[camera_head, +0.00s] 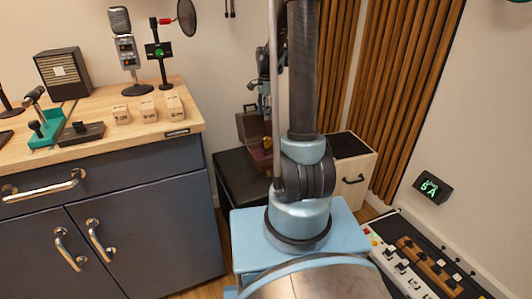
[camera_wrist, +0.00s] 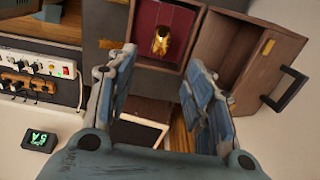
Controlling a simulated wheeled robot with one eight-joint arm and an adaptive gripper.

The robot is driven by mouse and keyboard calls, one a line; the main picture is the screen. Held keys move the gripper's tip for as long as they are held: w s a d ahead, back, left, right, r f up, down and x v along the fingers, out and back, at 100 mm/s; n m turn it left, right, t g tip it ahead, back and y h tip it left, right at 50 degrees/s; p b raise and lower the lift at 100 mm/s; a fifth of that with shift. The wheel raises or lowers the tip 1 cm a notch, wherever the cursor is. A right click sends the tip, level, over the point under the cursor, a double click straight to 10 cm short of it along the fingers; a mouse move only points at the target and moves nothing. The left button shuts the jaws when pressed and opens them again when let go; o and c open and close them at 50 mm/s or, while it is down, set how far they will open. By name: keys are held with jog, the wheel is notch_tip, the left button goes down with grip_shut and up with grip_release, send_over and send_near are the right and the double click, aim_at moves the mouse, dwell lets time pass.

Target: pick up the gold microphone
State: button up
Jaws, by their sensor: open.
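The gold microphone (camera_wrist: 162,40) shows in the wrist view as a small shiny gold shape. It lies inside a brown case (camera_wrist: 195,53) with a dark red lining. In the head view the brown case (camera_head: 249,126) stands on a dark surface behind my arm, with a small gold patch (camera_head: 266,143) partly hidden there. My gripper (camera_wrist: 162,58) is open, its two blue-padded fingers apart and empty. In the wrist view the microphone appears beyond the fingertips, between them. The exact distance is hard to tell.
A brown case part with a black handle (camera_wrist: 284,90) stands open beside the lining. A wooden cabinet (camera_head: 354,182) is right of my arm. The desk (camera_head: 60,165) holds a grey microphone (camera_head: 121,35) and wooden blocks (camera_head: 148,112).

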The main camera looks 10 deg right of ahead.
aim_at(266, 136)
notch_tip(266, 136, down, 10)
jog(key=shift+f, duration=0.2)
jog(key=shift+w+d+f, duration=0.1)
jog(key=shift+f, duration=1.2)
jog(key=shift+w+f, duration=0.1)
jog(key=shift+f, duration=1.2)
grip_shut()
